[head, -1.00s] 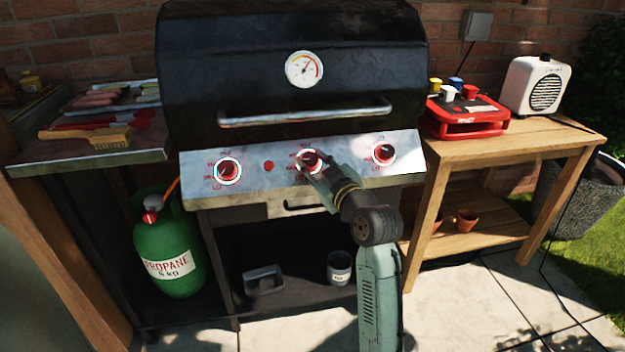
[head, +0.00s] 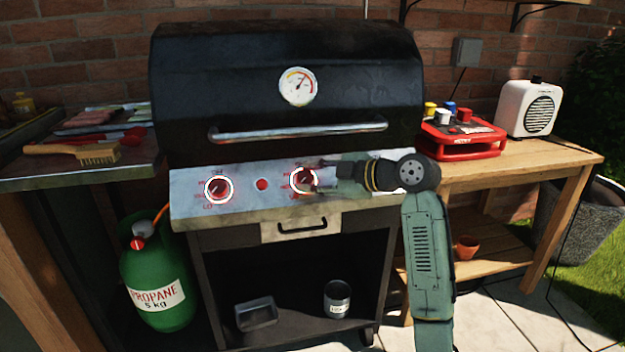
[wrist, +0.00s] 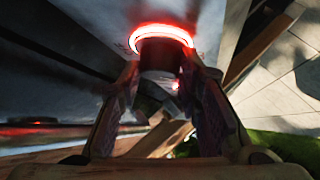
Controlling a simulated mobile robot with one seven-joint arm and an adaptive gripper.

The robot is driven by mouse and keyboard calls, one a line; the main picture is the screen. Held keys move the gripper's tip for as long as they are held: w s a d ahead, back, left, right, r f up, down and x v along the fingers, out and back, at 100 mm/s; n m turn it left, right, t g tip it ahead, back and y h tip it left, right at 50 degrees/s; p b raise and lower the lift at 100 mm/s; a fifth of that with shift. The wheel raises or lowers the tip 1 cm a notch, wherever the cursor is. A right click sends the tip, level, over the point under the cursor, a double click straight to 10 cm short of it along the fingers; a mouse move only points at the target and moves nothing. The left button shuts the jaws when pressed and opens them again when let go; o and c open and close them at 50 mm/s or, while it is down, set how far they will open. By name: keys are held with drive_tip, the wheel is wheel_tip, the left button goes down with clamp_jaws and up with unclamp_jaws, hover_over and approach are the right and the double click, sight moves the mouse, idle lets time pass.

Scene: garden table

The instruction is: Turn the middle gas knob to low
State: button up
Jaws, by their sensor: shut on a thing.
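The knob's exact setting cannot be read. The right knob is hidden behind my arm.
A round red button (head: 262,184) sits between the left and middle knobs. The lid handle (head: 298,131) runs just above the panel. A drawer pull (head: 302,228) is below. A green propane tank (head: 158,270) stands left; a wooden table (head: 520,155) stands right.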

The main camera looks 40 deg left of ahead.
drive_tip(key=shift+w+r+n, duration=0.1)
drive_tip(key=shift+w+n, duration=0.05)
drive_tip(key=shift+n, duration=0.25)
drive_tip(key=o, duration=1.1)
drive_tip(key=shift+g, duration=0.3)
drive_tip(key=v, duration=1.2)
drive_tip(key=shift+a+r, duration=0.1)
drive_tip(key=shift+r, duration=0.15)
